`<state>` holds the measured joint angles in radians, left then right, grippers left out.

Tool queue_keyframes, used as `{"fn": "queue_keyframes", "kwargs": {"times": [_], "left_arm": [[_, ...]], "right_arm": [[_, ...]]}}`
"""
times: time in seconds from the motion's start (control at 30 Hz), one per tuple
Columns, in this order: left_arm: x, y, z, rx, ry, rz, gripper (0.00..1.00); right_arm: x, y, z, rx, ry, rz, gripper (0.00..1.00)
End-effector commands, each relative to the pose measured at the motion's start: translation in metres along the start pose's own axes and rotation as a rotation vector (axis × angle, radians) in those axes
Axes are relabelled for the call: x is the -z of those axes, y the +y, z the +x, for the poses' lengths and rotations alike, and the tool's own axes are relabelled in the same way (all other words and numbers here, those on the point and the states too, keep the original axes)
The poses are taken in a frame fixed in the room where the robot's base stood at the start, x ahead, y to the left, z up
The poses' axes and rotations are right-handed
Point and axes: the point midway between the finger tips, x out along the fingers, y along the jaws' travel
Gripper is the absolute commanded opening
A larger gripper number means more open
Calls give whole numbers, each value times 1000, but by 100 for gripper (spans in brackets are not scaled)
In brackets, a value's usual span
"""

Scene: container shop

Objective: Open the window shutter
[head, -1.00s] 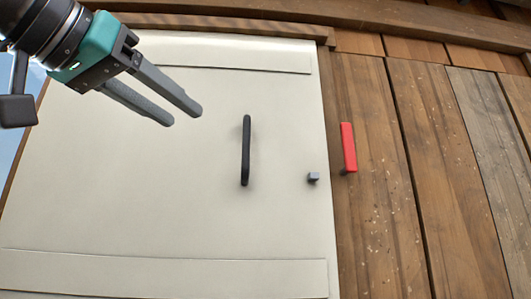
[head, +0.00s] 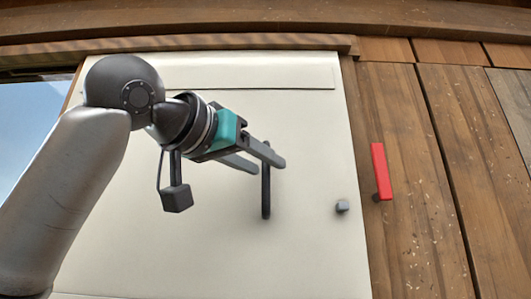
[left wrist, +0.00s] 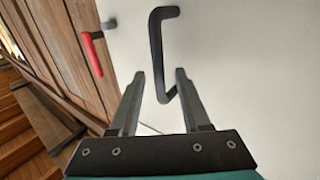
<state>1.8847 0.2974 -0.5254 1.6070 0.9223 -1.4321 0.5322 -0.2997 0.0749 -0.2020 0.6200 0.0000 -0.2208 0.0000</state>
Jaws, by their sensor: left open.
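The window shutter (head: 305,120) is a pale cream panel and looks closed against the wooden wall. A black vertical bar handle (head: 266,198) stands on it; it also shows in the left wrist view (left wrist: 156,45). My left gripper (head: 270,167) is open at the handle's upper part, and its fingers hide some of the bar. In the left wrist view, the handle's lower part shows between the open fingertips (left wrist: 160,75); whether they touch it I cannot tell. A red latch lever (head: 381,170) is on the wall right of the shutter. My right gripper is out of view.
A small grey block (head: 342,206) sticks out near the shutter's right edge. Brown wall planks (head: 450,200) fill the right side. A wooden beam (head: 180,47) runs above the shutter. Wooden steps (left wrist: 22,130) show at lower left in the left wrist view.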

Motion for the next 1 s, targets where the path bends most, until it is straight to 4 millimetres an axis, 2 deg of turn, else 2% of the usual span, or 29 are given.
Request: {"fn": "queue_keyframes", "kwargs": {"times": [0.2, 0.47, 0.9, 1.0], "left_arm": [[0, 0, 17, 0, 0, 0, 47], [-1, 0, 18, 1, 0, 0, 47], [0, 0, 18, 1, 1, 0, 0], [0, 0, 18, 1, 1, 0, 0]], "right_arm": [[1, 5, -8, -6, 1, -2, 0], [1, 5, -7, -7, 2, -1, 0], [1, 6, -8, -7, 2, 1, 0], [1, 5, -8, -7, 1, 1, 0]]}}
